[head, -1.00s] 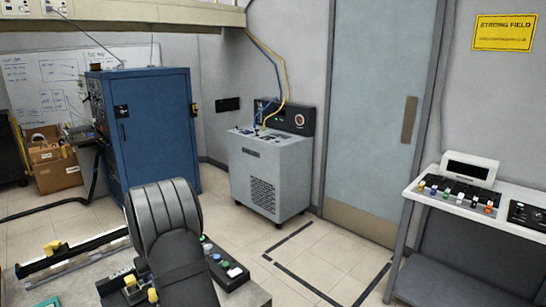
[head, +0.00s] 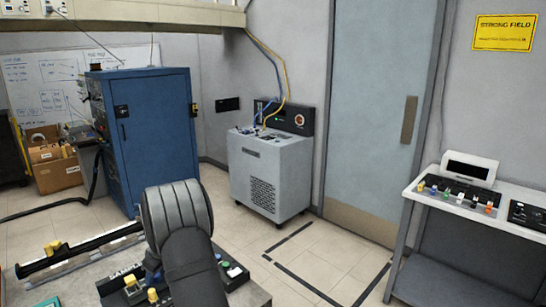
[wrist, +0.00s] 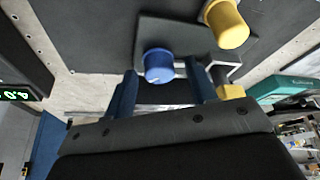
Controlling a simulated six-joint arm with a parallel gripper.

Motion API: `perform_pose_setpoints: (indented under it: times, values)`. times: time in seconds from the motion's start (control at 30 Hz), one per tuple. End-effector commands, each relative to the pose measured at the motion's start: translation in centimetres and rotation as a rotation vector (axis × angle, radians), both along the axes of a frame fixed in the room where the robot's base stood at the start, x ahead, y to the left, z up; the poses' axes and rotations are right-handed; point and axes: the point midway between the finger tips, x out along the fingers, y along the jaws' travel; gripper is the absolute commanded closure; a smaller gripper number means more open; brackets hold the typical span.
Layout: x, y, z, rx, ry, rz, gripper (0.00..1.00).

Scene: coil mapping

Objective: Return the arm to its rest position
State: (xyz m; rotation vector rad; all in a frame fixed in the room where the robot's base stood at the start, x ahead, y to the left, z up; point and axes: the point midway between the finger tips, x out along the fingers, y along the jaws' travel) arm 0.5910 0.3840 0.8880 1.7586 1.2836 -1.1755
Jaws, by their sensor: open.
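My arm (head: 180,225) is dark grey and ribbed and rises at the bottom centre of the head view, in front of the bench. My gripper does not show there. In the wrist view my gripper (wrist: 161,74) has two blue fingers spread apart. A blue round knob (wrist: 158,63) appears in the gap between the fingertips, on a dark plate. The fingers do not visibly touch it; I cannot tell its depth. A yellow knob (wrist: 226,22) lies beyond the right finger, and a smaller yellow piece (wrist: 232,91) lies beside that finger.
A black rail (head: 80,252) with a yellow knob lies left of my arm. A control box (head: 229,270) with buttons is close on its right. A blue cabinet (head: 150,140), grey wheeled unit (head: 268,175) and white table (head: 455,202) stand farther off. Open floor lies between them.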

Motion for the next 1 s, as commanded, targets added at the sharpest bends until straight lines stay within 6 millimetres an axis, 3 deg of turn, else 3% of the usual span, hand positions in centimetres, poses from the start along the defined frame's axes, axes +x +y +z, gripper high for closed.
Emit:
perform_pose_setpoints:
  times: [0.33,0.73,0.77,1.0]
  values:
    - [0.19,-0.04,0.04,0.001,0.000,0.187,0.48]
    - [0.14,-0.04,0.01,0.000,0.000,0.223,0.48]
    - [0.14,-0.04,0.01,0.000,0.000,0.223,0.46]
    - [0.32,-0.27,0.29,-0.004,-0.004,0.233,0.00]
